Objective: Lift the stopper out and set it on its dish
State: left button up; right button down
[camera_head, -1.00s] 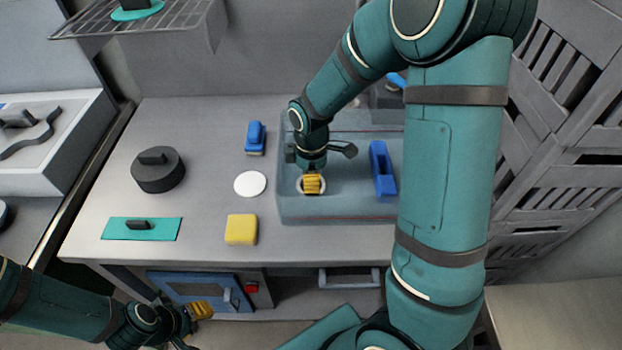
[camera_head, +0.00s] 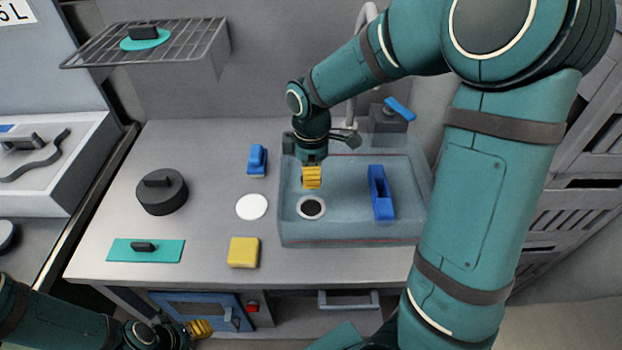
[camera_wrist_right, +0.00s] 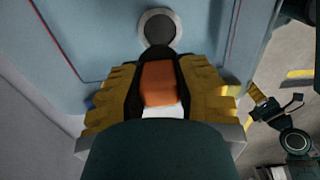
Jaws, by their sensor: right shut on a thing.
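My right gripper (camera_head: 311,178) is shut on the stopper, whose orange part (camera_wrist_right: 158,84) shows between the yellow fingers in the right wrist view. In the head view the fingers hide the stopper. The gripper holds it above the sink basin, clear of the drain hole (camera_head: 311,208). The drain is uncovered and dark inside its pale ring; it also shows in the wrist view (camera_wrist_right: 158,30). A round white dish (camera_head: 251,206) lies empty on the counter left of the sink. My left gripper (camera_head: 200,328) is low, in front of the counter; its jaws cannot be made out.
The sink (camera_head: 345,239) holds a blue object (camera_head: 381,193) right of the drain. A blue brush-like object (camera_head: 257,160) and a yellow sponge (camera_head: 243,252) flank the dish. A dark round pot (camera_head: 162,191) and teal board (camera_head: 146,251) stand left. A tap (camera_head: 350,115) rises behind.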

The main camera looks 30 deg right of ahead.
jog(key=shift+r+p, duration=2.75)
jog(key=shift+r, duration=0.7)
pick_arm(q)
notch_tip(320, 180, up, 6)
jog(key=shift+f, duration=0.15)
jog(key=shift+a, duration=0.1)
pick_arm(e)
jog(key=shift+w+f, duration=0.1)
jog(key=shift+f, duration=0.05)
